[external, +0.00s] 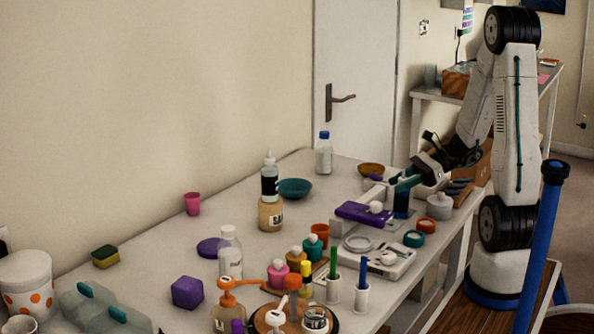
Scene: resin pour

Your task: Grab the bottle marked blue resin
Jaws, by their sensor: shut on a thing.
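In the external view, a dark blue bottle (401,205) stands upright towards the right end of the white table. Its label is too small to read, and its upper part is hidden by my gripper. My gripper (393,187) reaches in from the right, low over the table, and is shut on the dark blue bottle near its top. The bottle appears to be still at table height, but its base is partly hidden, so I cannot tell whether it touches the table.
A purple box (360,213) lies just left of the bottle, and a white jar (439,206) stands close on its right. A white scale (385,262) and orange and teal rings are in front. A brown bowl (371,169) is behind. Several bottles and cups crowd the front.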

